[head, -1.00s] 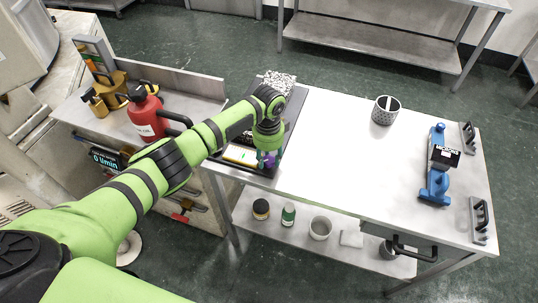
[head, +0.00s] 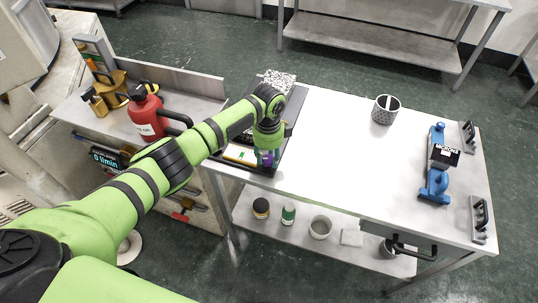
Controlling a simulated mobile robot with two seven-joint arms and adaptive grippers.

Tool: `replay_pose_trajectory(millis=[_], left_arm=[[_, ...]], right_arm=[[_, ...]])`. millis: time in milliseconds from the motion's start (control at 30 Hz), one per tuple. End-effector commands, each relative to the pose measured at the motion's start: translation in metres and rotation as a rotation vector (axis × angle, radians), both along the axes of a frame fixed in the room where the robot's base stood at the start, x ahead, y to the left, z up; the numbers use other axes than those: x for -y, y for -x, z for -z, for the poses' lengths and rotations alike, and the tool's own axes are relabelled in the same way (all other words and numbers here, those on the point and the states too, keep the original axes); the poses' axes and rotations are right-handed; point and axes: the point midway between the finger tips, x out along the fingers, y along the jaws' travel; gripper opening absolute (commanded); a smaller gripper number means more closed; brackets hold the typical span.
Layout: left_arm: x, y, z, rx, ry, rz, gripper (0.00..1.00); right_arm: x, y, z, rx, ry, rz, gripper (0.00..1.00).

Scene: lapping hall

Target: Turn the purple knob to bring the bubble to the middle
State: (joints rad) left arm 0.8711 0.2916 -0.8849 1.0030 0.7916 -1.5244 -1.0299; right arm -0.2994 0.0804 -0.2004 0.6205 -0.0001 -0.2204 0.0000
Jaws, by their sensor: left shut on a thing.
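The purple knob (head: 268,158) sits near the front edge of a dark plate (head: 297,100) at the left end of the white table. My left gripper (head: 266,157) reaches down from above and is shut on the knob, hiding much of it. A pale level-like piece with a yellow edge (head: 239,154) lies just left of the knob. The bubble is too small to make out. My right gripper is not in view.
A speckled block (head: 279,80) stands behind my wrist. A perforated metal cup (head: 385,110) and a blue tool (head: 436,180) stand on the table (head: 340,150); its middle is clear. A red can (head: 147,115) stands on the left bench.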

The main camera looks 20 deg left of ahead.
Motion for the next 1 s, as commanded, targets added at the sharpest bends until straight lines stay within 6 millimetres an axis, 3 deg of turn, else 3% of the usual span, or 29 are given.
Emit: replay_pose_trajectory(millis=[33, 200, 233, 267, 300, 667, 767, 1000], left_arm=[[-0.008, 0.004, 0.005, -0.014, -0.017, -0.007, 0.07], [-0.008, 0.004, 0.005, -0.013, -0.018, -0.008, 0.07], [-0.008, 0.004, 0.005, -0.013, -0.018, -0.008, 0.48], [-0.008, 0.003, 0.005, -0.013, -0.018, -0.008, 0.60], [-0.007, 0.003, 0.004, -0.012, -0.017, -0.007, 0.63], [-0.003, 0.000, -0.002, -0.003, -0.006, -0.004, 0.63], [-0.002, 0.000, -0.013, 0.000, -0.004, -0.003, 0.63], [-0.004, 0.000, -0.063, 0.001, -0.006, -0.003, 0.63]], right_arm=[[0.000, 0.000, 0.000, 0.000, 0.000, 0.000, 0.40], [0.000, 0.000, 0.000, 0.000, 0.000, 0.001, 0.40], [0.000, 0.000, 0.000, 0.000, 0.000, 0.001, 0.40], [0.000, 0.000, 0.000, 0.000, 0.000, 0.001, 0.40], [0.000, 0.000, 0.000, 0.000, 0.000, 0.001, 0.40], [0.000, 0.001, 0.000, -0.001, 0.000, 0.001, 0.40], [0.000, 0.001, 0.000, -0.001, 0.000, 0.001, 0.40], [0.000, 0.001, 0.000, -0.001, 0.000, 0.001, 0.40]])
